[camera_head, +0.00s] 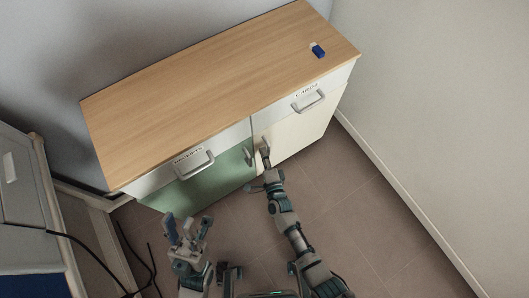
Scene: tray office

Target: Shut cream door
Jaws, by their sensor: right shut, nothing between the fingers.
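The cream door (302,132) is the right lower door of the wooden-topped cabinet. It looks flush or nearly flush with the front; a small gap cannot be ruled out. My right gripper (265,154) is shut and empty, at the left edge of the cream door, where its handle would be. The gripper hides that spot, and I cannot tell whether it touches the door. My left gripper (187,228) is open and empty, low in front of the green door (205,180) and apart from it.
Above the doors are two drawers with grey handles, the left drawer handle (195,166) and the right drawer handle (309,100). A wall stands at the right. The tiled floor (350,215) in front is clear.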

